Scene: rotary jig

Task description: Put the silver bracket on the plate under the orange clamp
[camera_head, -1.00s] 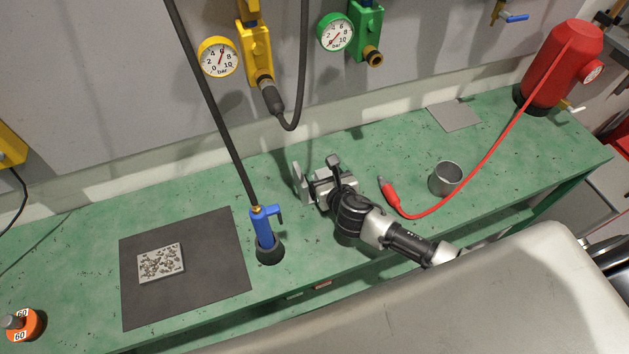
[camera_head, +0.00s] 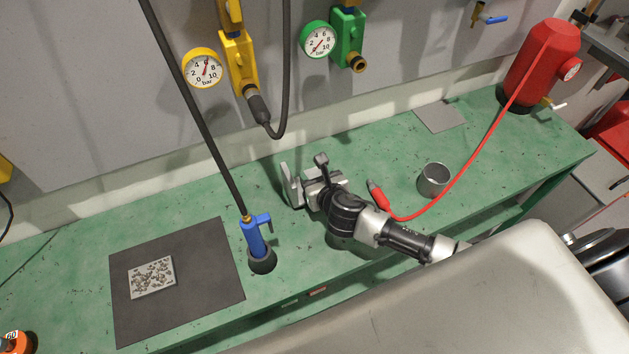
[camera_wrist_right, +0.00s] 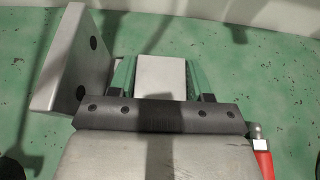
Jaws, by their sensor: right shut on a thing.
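The silver bracket (camera_head: 291,186) is in my right gripper (camera_head: 316,183), held over the middle of the green bench. In the right wrist view the bracket (camera_wrist_right: 72,62) shows a flat grey plate with dark holes standing to the left of the fingers. The right gripper (camera_wrist_right: 160,77) is shut on a pale grey part between its two fingers. I see no orange clamp and cannot identify the plate under it. My left gripper is not in view.
A blue nozzle (camera_head: 254,238) on a hose stands in a dark holder left of the gripper. A dark mat (camera_head: 200,300) bears a speckled block (camera_head: 151,278). A red-tipped hose (camera_head: 381,200) and metal cup (camera_head: 434,180) lie to the right. An orange round thing (camera_head: 18,343) is lower left.

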